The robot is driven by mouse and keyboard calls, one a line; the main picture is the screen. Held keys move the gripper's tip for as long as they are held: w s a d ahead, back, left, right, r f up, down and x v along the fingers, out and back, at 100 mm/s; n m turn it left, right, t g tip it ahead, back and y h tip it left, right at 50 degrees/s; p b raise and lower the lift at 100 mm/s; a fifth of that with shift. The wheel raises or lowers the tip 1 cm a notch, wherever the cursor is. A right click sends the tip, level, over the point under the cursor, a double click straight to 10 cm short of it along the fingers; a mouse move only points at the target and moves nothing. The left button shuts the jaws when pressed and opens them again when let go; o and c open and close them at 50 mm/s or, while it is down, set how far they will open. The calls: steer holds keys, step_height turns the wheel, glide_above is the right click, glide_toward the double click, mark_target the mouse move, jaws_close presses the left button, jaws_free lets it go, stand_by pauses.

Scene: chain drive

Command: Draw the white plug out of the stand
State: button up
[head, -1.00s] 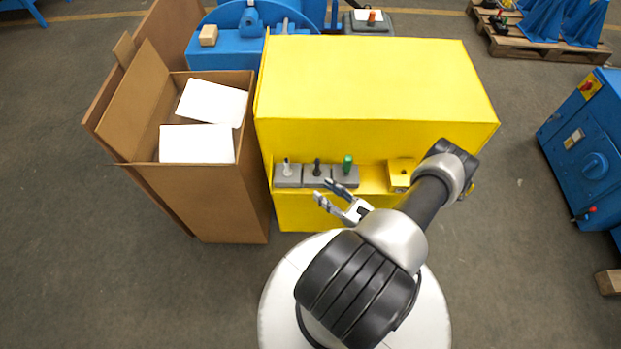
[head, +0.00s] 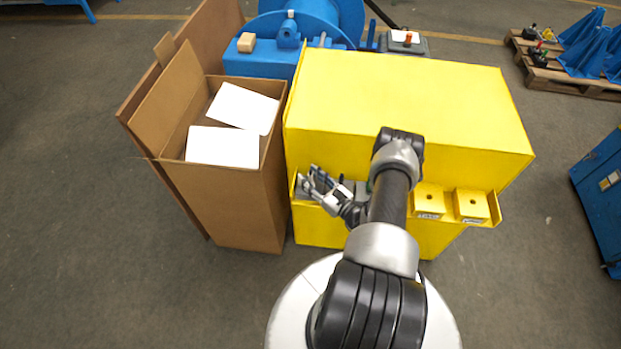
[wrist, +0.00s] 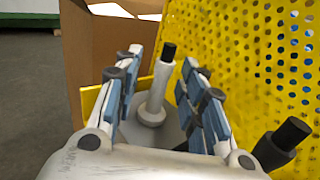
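The white plug (wrist: 158,92), with a black tip, stands upright in its grey stand (wrist: 140,133) in the wrist view. My gripper (wrist: 163,62) is open, with one finger on each side of the plug. Gaps show between the plug and both fingers, so it does not look gripped. In the head view my gripper (head: 320,180) is over the left end of the row of grey stands on the yellow shelf. There the fingers mostly cover the white plug, and I cannot make it out clearly.
A black plug (wrist: 282,143) stands close to the right finger. A perforated yellow panel (wrist: 245,60) rises just behind. A cardboard box (head: 225,205) with white pieces is at the left. Two yellow blocks (head: 450,204) sit at the shelf's right end.

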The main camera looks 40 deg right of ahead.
steer(key=shift+w, duration=0.2)
jaws_close()
stand_by(0.4)
